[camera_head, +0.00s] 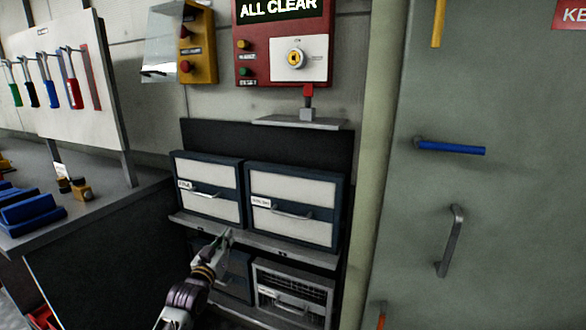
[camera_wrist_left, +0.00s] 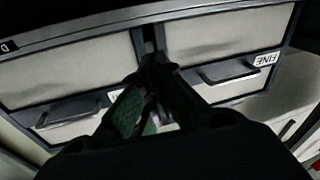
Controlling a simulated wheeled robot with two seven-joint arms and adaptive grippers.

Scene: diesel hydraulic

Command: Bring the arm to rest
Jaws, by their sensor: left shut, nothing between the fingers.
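My left arm comes up from the bottom in the head view. My left gripper (camera_head: 226,237) is shut and empty, in front of the shelf edge just below the two upper drawers. In the left wrist view the gripper (camera_wrist_left: 155,68) shows dark, its fingers together near the gap between the two drawers. Whether it touches the cabinet I cannot tell. My right gripper is in neither view.
The cabinet holds a left drawer (camera_head: 210,207) labelled FINE, a right drawer (camera_head: 291,222) and lower bins (camera_head: 290,297). A workbench (camera_head: 90,222) with blue parts stands left. A grey door (camera_head: 490,190) with handles is right. A red ALL CLEAR panel (camera_head: 262,58) hangs above.

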